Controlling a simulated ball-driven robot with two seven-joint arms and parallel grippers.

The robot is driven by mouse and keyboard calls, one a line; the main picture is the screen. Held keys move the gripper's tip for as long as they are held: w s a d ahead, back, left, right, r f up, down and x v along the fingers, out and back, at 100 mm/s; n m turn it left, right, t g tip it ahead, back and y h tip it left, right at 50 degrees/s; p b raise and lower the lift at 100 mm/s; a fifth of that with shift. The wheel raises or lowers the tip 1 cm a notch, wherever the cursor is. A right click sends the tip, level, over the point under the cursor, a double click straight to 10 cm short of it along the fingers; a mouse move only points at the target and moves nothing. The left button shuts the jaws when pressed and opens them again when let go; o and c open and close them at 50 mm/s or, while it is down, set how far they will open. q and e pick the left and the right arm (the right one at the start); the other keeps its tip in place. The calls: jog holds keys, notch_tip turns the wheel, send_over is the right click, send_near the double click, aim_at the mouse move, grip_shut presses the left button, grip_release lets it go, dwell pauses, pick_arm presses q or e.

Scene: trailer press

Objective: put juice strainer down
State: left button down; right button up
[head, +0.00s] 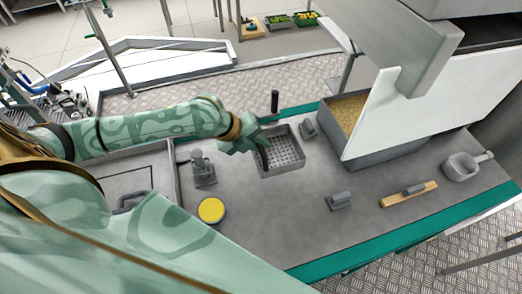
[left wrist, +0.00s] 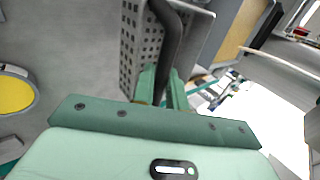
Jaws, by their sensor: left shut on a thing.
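The juice strainer (head: 287,160) is a grey, square, perforated basket near the middle of the counter in the head view. My left gripper (head: 243,138) is at its left edge. In the left wrist view, the left gripper (left wrist: 162,88) is shut on the dark curved handle (left wrist: 172,45) of the strainer, whose perforated wall (left wrist: 130,55) shows beyond the fingers. The strainer is at or close to the counter surface; I cannot tell whether it touches. My right gripper is not in view.
A round yellow-topped tin (head: 211,210) and a grey press-like tool (head: 203,170) stand left of the strainer. A bin of grain (head: 348,108) is at its right. A grey block (head: 340,201), wooden-based tool (head: 409,194) and scoop (head: 461,167) lie farther right. The front middle counter is clear.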

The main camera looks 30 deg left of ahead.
pick_arm(q)
jog(key=w+a+f, duration=0.1)
jog(key=f, duration=0.1)
jog(key=w+a+f+b, duration=0.1)
jog(key=w+f, duration=0.2)
jog(key=shift+w+a+f, duration=0.3)
jog(key=shift+a+f, duration=0.1)
jog(key=shift+w+a+f+b, duration=0.1)
jog(key=shift+f+b, duration=0.1)
jog(key=shift+f, duration=0.7)
jog(key=shift+w+a+f+b, duration=0.1)
jog(key=shift+f+b, duration=0.1)
jog(key=shift+f, duration=0.65)
jog(key=shift+f, duration=0.1)
jog(key=c, duration=1.4)
grip_release()
jog(key=p+v, duration=0.1)
jog(key=v, duration=1.1)
